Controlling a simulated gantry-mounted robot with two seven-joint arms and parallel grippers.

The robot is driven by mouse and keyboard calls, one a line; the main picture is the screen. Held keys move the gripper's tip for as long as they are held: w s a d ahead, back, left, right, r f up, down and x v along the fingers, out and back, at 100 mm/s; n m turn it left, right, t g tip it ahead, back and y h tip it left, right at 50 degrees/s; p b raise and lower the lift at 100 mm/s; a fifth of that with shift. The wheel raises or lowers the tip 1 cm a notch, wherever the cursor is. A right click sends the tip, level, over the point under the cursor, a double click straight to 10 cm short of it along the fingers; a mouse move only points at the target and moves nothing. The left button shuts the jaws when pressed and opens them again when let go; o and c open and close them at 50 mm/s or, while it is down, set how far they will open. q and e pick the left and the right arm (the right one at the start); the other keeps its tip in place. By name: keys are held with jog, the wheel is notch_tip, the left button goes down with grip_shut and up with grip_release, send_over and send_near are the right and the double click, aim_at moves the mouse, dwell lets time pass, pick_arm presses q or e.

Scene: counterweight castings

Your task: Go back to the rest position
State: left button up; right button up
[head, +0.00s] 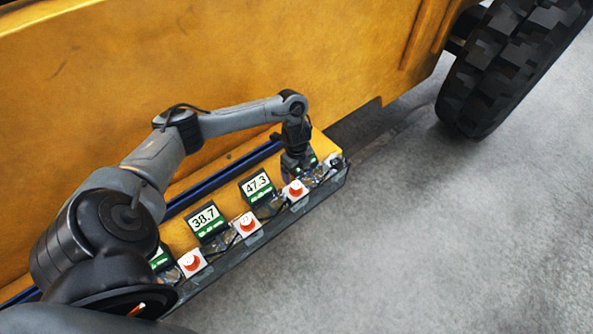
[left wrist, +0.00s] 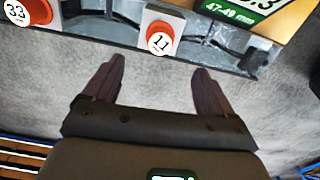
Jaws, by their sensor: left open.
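My left gripper (head: 303,168) is at the right end of a row of displays and red-topped white blocks on the ledge of the yellow machine. In the left wrist view my left gripper (left wrist: 155,85) has its two fingers spread apart with nothing between them, only grey floor behind. A white block with a red round top marked 11 (left wrist: 160,38) lies just beyond the fingertips, apart from them. My arm partly hides the ledge and the left end of the row in the head view. My right gripper is not in view.
Signs reading 38.7 (head: 206,219) and 47.3 (head: 257,186) stand on the ledge behind red-topped blocks (head: 248,224). A large yellow machine body (head: 120,70) rises behind. A black tyre (head: 510,65) stands at upper right. Grey floor (head: 430,240) is clear at right.

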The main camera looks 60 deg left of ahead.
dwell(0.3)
pick_arm(q)
jog(key=w+d+f+t+h+p, duration=0.1)
jog(key=d+f+t, duration=0.1)
jog(key=d, duration=1.1)
jog(key=d+f+t+h, duration=0.1)
jog(key=d+t, duration=0.2)
jog(key=d, duration=1)
jog(key=s+d+r+n+g+y+p, duration=0.1)
jog(key=s+r+n, duration=1)
jog(key=s+n, duration=0.2)
jog(key=shift+s+d+y+p, duration=0.25)
jog(key=shift+s+y+p, duration=0.15)
jog(key=shift+s, duration=0.6)
